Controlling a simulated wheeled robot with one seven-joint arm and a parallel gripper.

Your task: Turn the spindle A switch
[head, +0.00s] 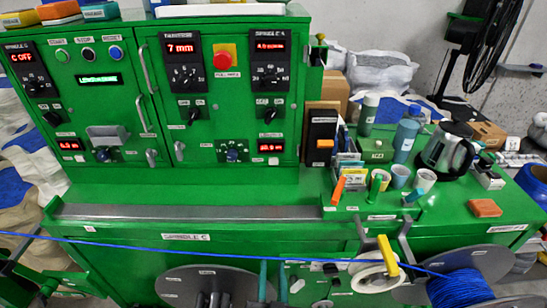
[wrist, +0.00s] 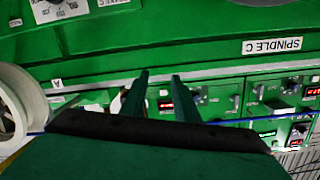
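The spindle A panel (head: 270,62) is a black plate at the upper right of the green machine front in the head view. It has a red-lit display, too blurred to read surely, and a round black switch knob (head: 269,76) below it. My gripper (head: 272,270) shows at the bottom middle of the head view as two teal fingers, well below and apart from the panel. In the wrist view my gripper (wrist: 160,76) has its two dark green fingers apart with nothing held between them. The wrist picture is upside down, and I cannot surely pick out the spindle A switch there.
A blue cable (head: 130,241) runs across the front to a reel (head: 462,287) at right. A yellow handle (head: 388,256) and white spool (head: 372,277) stand near my gripper. The right worktop holds a kettle (head: 447,150), cups and bottles. A red stop button (head: 223,60) neighbours the panel.

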